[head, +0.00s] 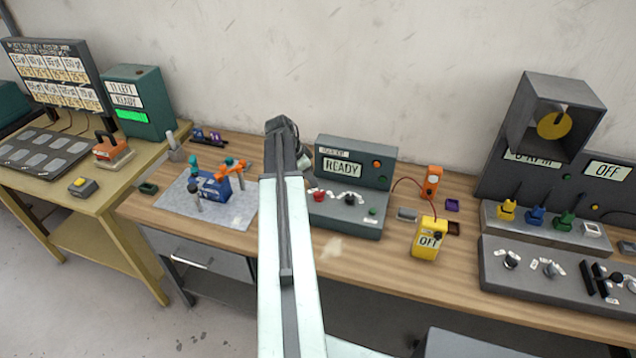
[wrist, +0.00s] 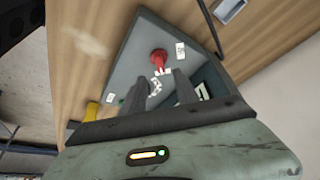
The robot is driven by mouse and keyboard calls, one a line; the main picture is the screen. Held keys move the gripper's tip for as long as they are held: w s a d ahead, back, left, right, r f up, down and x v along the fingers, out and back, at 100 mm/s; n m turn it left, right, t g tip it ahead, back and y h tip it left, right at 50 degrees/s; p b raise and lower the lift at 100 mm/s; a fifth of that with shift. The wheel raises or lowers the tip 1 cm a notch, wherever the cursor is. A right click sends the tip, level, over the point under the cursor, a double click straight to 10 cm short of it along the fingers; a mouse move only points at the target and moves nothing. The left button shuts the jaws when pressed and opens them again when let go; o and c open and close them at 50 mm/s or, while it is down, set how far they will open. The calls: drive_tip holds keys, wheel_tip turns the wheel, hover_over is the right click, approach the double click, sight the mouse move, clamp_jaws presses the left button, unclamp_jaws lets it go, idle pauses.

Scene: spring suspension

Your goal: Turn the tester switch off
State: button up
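A yellow handheld tester (head: 425,245) stands on the wooden bench, right of centre in the head view. In the head view my arm hides the gripper's fingers.
An orange meter (head: 432,182) stands behind the yellow tester, with a red lead. A grey mat (head: 232,215) with a blue clamp (head: 212,187) lies left. A large grey test rig (head: 545,265) fills the right.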

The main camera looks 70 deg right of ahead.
sight(318, 192)
drive_tip(key=b+x, duration=0.7)
drive_tip(key=x, duration=0.1)
drive_tip(key=shift+f+b, duration=0.1)
drive_tip(key=shift+b, duration=0.2)
